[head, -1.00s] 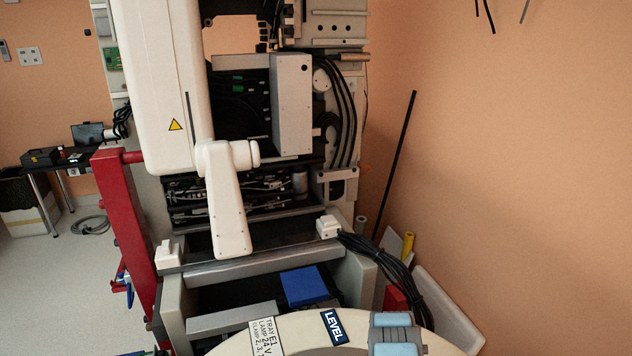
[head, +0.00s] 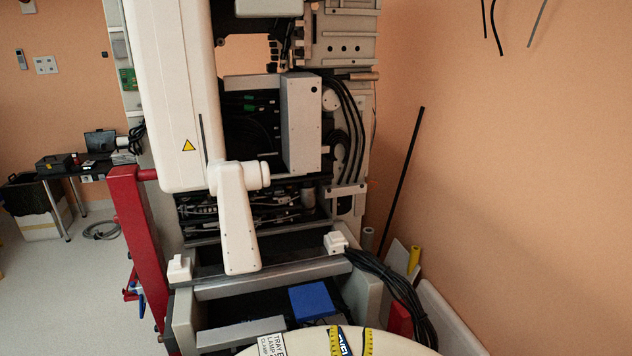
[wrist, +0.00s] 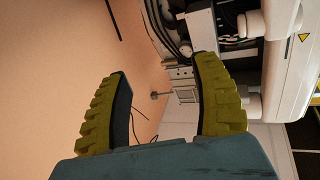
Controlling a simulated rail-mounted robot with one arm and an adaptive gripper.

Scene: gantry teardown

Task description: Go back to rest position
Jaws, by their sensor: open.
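My gripper (wrist: 163,90) shows in the wrist view with its two yellow-green ribbed fingers wide apart. It is open and nothing is between the fingers. Behind it are the orange wall and parts of the gantry machine, at a distance. In the head view the gripper's fingers do not show. A pale rounded part with a label and a yellow tape stripe shows at the bottom edge there.
The opened gantry machine (head: 301,125) stands in front, with cables and a white swivel arm (head: 238,220). A red post (head: 137,245) is at left. A black rod (head: 400,180) leans by the right wall. A blue box (head: 312,302) lies low.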

